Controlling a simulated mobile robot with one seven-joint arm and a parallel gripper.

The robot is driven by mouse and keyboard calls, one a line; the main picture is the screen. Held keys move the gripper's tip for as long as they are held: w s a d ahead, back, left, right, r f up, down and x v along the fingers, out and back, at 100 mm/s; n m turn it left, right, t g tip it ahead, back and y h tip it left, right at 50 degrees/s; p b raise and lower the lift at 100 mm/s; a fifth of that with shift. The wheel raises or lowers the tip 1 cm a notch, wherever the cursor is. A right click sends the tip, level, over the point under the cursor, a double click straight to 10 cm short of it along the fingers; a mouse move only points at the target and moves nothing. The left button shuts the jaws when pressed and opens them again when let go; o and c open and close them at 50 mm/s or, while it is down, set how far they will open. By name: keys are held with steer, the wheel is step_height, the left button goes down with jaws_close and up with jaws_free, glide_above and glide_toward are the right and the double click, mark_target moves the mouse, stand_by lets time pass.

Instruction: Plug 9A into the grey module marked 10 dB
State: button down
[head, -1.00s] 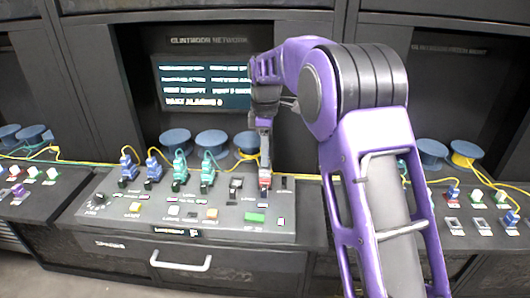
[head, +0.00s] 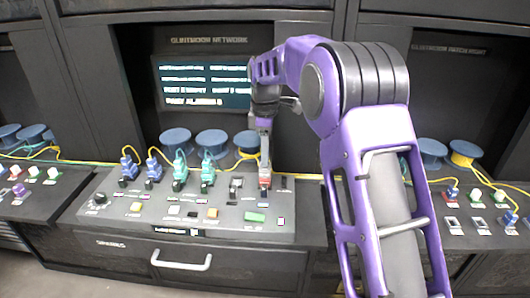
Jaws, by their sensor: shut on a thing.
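My gripper (head: 265,186) is at the right part of the middle console and points down, close to the console top. It is shut on a small plug, mostly hidden by the fingers; its label cannot be read. Left of it stands a small grey and black module (head: 235,187) on the console. Other dark and grey fittings are close to the gripper. I cannot read which module is marked 10 dB. Whether the held plug touches a socket cannot be told at this size.
Two blue plugs (head: 129,168) and two teal plugs (head: 180,171) stand upright left of the gripper, with cables to blue spools (head: 211,144) behind. A green button (head: 254,217) and a knob (head: 98,199) sit on the console. A screen (head: 203,84) hangs behind.

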steer(key=shift+f, duration=0.55)
steer(key=c, duration=0.5)
jaws_free()
step_height(320, 180, up, 18)
steer(key=shift+f, duration=0.25)
